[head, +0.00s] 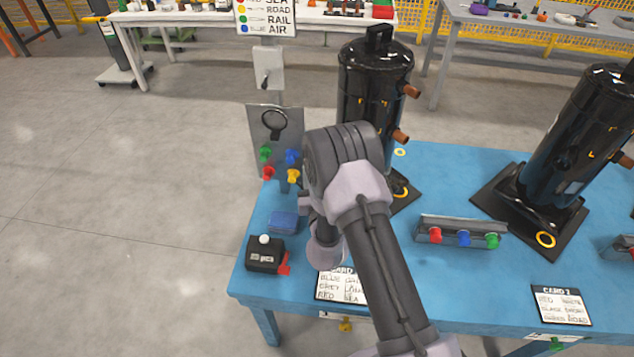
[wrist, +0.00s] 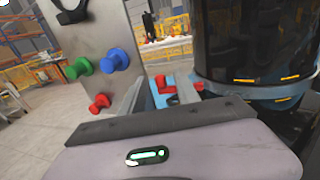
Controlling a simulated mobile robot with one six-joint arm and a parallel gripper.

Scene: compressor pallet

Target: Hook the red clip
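A grey panel (head: 262,128) on the blue table carries green, blue, red and yellow knob-like pieces. Its red one (head: 268,173) sits low on the left; it also shows in the wrist view (wrist: 100,103). In the wrist view, my gripper (wrist: 160,88) has its two fingers apart, right of that piece and in front of the panel's edge. A separate red hook-shaped piece (wrist: 166,86) shows between and beside the fingertips; I cannot tell its distance, and no grip on it is evident. In the head view my arm hides most of the gripper.
A black compressor (head: 370,80) stands close behind my arm; another (head: 590,130) is at right. A grey rack (head: 462,222) holds red, blue and green pieces. A black box (head: 265,254), with something red beside it, is near the front left. Cards lie along the front edge.

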